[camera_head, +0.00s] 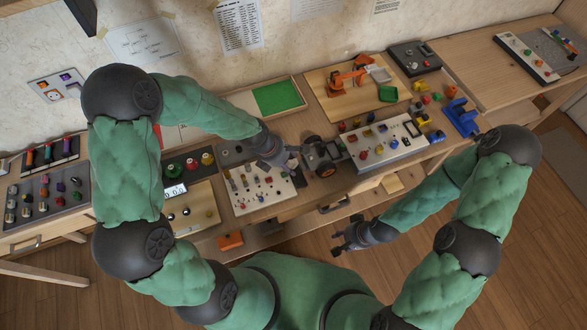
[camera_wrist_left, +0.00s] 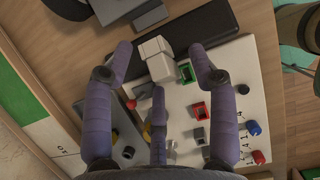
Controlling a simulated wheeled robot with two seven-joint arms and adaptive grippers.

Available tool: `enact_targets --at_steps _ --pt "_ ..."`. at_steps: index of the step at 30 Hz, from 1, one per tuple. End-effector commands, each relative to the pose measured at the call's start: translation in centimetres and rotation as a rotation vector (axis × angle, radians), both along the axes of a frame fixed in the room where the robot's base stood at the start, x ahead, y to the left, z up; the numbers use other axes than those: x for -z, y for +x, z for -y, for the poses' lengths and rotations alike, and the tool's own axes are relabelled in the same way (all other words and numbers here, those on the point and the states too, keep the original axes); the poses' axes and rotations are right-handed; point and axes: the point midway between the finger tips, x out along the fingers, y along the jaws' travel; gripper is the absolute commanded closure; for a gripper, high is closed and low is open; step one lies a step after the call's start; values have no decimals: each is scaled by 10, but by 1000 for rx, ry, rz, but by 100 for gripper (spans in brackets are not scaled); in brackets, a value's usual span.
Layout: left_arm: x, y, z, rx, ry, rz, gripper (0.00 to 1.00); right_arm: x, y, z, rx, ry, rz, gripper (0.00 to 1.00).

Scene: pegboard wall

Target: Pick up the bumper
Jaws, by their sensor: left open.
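My left gripper (camera_head: 286,157) is over the back right corner of the white parts board (camera_head: 262,196), beside the dark toy vehicle (camera_head: 322,155). In the left wrist view its purple fingers (camera_wrist_left: 163,62) are open, with a pale grey blocky part (camera_wrist_left: 157,58) between them; I cannot tell whether they touch it. This part is possibly the bumper, but no label confirms it. The vehicle's grey end (camera_wrist_left: 147,12) lies just beyond the fingertips. My right gripper (camera_head: 345,238) hangs empty in front of the bench, its fingers apart.
Red, green and grey sockets (camera_wrist_left: 198,110) fill the board beside the fingers, with a black strip (camera_wrist_left: 205,28) along its edge. A second white parts board (camera_head: 385,143) and an orange robot arm model (camera_head: 347,78) stand to the right. A green-panel tray (camera_head: 277,97) is behind.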

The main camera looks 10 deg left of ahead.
Motion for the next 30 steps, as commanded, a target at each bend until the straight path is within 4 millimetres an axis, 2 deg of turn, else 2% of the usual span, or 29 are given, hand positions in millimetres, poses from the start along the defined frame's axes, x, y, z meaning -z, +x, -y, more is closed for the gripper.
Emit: enact_targets --at_steps 5,6,12,25,30 --pt "0 1 0 -1 0 2 42 -1 0 0 0 0 0 60" --pt "0 1 0 -1 0 2 45 -1 0 0 0 0 0 60" --pt "0 0 0 1 0 2 99 -1 0 0 0 0 0 60" --pt "-1 0 0 1 0 0 100 -1 0 0 0 0 0 60" --pt "-12 0 0 1 1 1 100 -8 0 0 0 0 0 60"
